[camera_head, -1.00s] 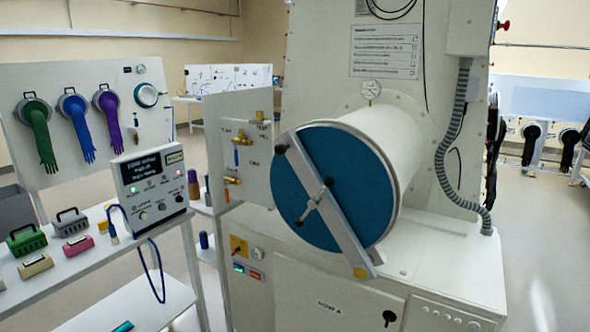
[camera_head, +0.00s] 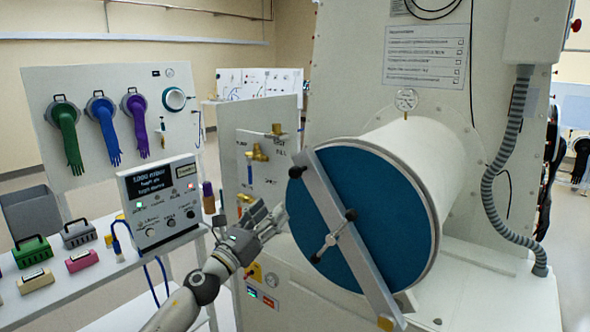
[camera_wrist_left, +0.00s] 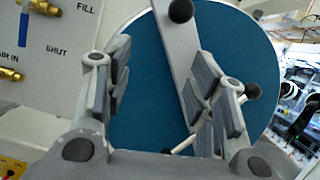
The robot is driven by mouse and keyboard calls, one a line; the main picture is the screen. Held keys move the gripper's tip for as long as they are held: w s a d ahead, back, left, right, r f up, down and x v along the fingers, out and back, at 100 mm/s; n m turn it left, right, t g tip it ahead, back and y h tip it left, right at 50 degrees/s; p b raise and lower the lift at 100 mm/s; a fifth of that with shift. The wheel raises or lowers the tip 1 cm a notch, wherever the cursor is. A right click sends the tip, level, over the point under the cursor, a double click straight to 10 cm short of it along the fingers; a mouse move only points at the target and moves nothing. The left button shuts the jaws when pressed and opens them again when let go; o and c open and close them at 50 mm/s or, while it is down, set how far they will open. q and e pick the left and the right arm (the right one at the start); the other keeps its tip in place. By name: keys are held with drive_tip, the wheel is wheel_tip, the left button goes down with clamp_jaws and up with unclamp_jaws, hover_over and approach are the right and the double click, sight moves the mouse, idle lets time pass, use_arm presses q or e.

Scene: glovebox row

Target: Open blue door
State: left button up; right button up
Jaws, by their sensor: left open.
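The blue door (camera_head: 375,240) is a round disc on the front end of a white horizontal cylinder, and it sits closed against it. A grey diagonal bar (camera_head: 327,200) crosses it, with a black-knobbed cross handle (camera_head: 332,238) at its middle. My left gripper (camera_head: 268,215) is in front of the door's left edge, open and empty, apart from the bar and handle as far as I can tell. In the left wrist view the blue door (camera_wrist_left: 150,95) fills the space between the open fingers. The bar and a black knob (camera_wrist_left: 181,10) show beyond them. My right gripper is not in view.
A control box with a display (camera_head: 160,205) stands on the white bench at the left. Brass valves (camera_head: 258,152) are on a panel left of the door. A grey hose (camera_head: 490,190) hangs at the right. Colored gloves hang on a back panel.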

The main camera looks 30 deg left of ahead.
sight(292, 175)
use_arm(q)
drive_tip(key=w+r+p, duration=0.1)
drive_tip(key=w+r, duration=0.1)
drive_tip(key=w+d+r+m+p, duration=0.1)
drive_tip(key=w+r, duration=0.2)
drive_tip(key=w+r+m+p, duration=0.1)
drive_tip(key=w+r, duration=0.1)
drive_tip(key=shift+w+d+r+t+h, duration=0.25)
drive_tip(key=shift+w+r+t+h, duration=0.05)
drive_tip(key=shift+w+t+h, duration=0.1)
drive_tip(key=shift+p+x, duration=0.45)
drive_tip(key=shift+x, duration=0.3)
drive_tip(key=shift+w+f, duration=0.1)
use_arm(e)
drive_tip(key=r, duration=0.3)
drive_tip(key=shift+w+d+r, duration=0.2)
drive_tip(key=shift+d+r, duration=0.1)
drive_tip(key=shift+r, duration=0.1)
use_arm(q)
clamp_jaws()
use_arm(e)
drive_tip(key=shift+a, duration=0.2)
